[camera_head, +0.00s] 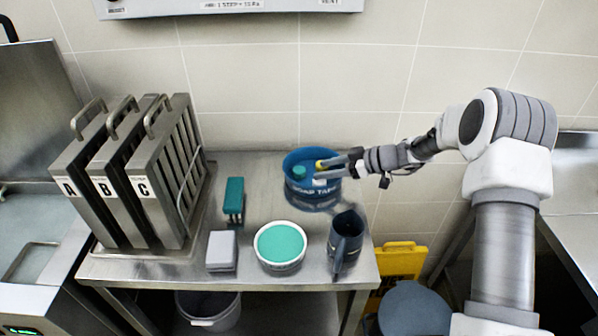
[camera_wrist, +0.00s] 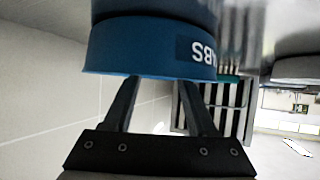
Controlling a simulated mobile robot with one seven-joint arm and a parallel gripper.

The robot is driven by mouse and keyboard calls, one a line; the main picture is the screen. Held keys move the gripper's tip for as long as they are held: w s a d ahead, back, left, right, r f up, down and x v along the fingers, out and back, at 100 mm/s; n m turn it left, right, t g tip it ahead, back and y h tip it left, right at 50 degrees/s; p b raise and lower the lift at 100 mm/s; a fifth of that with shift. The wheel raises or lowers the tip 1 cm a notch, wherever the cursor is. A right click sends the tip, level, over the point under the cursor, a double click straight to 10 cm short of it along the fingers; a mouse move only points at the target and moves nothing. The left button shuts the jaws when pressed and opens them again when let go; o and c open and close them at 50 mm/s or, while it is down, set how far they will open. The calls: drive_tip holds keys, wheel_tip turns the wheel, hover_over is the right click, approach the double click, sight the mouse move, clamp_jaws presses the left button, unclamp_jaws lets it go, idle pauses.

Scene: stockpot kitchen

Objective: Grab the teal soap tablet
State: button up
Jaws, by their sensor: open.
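The blue tub (camera_head: 297,196), lettered for soap tabs, stands at the back right of the steel table. A teal tablet (camera_head: 299,172) shows inside it on the left. A yellow piece (camera_head: 322,164) and a small white piece (camera_head: 320,182) show near my fingertips; I cannot tell exactly how they lie. My gripper (camera_head: 332,168) is open at the tub's right side, to the right of the teal tablet and apart from it. In the wrist view my open gripper (camera_wrist: 165,88) points at the tub's blue wall (camera_wrist: 140,50), with nothing between the fingers. The tub's inside is hidden there.
Three metal racks marked A, B and C (camera_head: 140,185) stand at the left. A teal-topped brush or block (camera_head: 234,197), a grey block (camera_head: 221,250), a white bowl of teal contents (camera_head: 280,245) and a dark jug (camera_head: 346,240) stand in front of the tub. The tiled wall is close behind.

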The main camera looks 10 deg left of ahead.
sight(304, 171)
drive_tip(key=shift+r+p+x, duration=0.2)
drive_tip(key=shift+p+x, duration=0.2)
drive_tip(key=shift+x, duration=3)
drive_tip(key=shift+w+a, duration=0.1)
clamp_jaws()
drive_tip(key=shift+r, duration=0.1)
